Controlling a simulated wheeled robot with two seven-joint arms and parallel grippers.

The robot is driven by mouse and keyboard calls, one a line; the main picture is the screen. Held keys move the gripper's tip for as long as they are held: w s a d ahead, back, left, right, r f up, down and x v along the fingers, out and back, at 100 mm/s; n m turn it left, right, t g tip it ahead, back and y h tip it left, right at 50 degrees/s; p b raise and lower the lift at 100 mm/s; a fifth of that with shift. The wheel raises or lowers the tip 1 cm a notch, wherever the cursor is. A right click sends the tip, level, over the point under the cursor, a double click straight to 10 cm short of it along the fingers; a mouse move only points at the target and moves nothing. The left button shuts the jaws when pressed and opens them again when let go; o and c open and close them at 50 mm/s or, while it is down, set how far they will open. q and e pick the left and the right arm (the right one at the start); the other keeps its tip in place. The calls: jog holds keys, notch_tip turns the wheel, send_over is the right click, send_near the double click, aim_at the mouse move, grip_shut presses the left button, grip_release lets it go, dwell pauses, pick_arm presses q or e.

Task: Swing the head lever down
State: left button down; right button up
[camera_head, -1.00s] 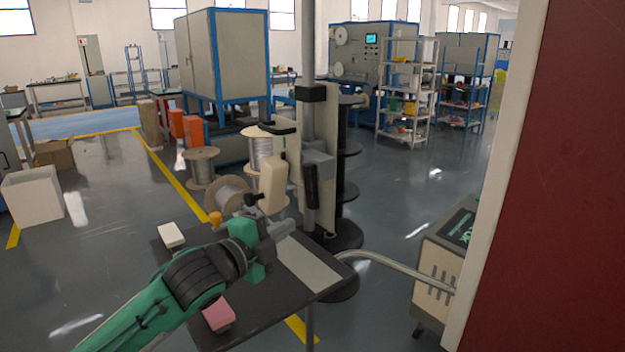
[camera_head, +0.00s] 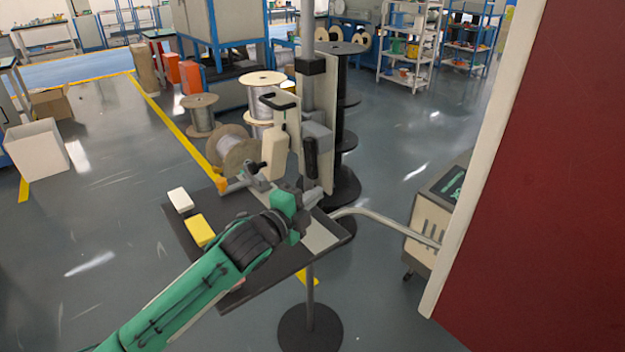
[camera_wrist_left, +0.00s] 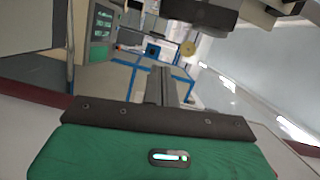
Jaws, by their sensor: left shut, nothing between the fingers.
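A grey post machine (camera_head: 308,100) stands behind the small table. My left gripper (camera_head: 314,192) is shut and empty, just below the upright handle and in front of the post. I cannot tell whether it touches anything. Its narrow shut fingers show in the wrist view (camera_wrist_left: 162,86), with a dark, blurred part (camera_wrist_left: 205,12) at the top. My right gripper is not in view.
The dark table (camera_head: 190,235) bears a white block (camera_head: 180,200) and a yellow block (camera_head: 200,230). A curved metal bar (camera_head: 385,218) runs from the table area to a wheeled cabinet (camera_head: 425,235). A large red panel (camera_head: 550,200) fills the right.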

aim_at(311, 159)
pick_arm(q)
jog(key=w+p, duration=0.1)
jog(key=w, duration=0.5)
jog(key=shift+f, duration=0.3)
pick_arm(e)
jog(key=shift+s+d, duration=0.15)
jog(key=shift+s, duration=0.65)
pick_arm(q)
jog(key=shift+w+d, duration=0.1)
